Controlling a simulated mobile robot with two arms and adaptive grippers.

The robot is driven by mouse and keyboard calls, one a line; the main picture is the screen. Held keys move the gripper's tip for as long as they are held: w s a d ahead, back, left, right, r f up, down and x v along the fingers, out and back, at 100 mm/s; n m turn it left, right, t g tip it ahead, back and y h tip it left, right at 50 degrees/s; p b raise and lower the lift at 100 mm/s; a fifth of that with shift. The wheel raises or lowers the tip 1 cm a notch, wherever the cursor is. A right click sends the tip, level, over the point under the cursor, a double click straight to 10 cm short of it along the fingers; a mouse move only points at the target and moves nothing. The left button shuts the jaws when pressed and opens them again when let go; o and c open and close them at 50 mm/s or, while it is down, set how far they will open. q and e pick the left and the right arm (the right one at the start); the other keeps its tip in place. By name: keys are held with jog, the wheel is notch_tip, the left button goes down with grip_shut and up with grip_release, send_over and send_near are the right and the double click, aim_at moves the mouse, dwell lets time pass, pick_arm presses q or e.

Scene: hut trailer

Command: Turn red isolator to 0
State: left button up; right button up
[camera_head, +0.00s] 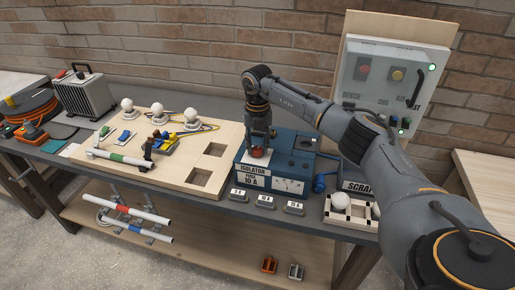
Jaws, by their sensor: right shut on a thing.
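The blue isolator box (288,172) stands on the grey bench and bears the label "ISOLATOR" and "10 A". The red isolator knob (258,153) sits on a white plate on its top, at the left. My right arm reaches in from the right. Its gripper (259,146) points down and is shut on the red knob. The fingers partly cover the knob, so I cannot tell which mark it points at. My left gripper is not in view.
A wooden board (200,178) with several white bulbs lies left of the box. Several small labelled blocks (265,202) lie in front. A grey control panel (393,84) stands behind my arm.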

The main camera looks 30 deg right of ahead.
aim_at(257, 148)
jog(key=n+b, duration=0.1)
jog(key=n, duration=0.4)
jog(key=shift+n+b, duration=0.3)
jog(key=n+b, duration=0.1)
jog(key=n, duration=0.4)
jog(key=shift+r, duration=0.1)
dwell(0.3)
jog(key=o, duration=1.1)
jog(key=shift+o, duration=0.2)
notch_tip(257, 148, up, 12)
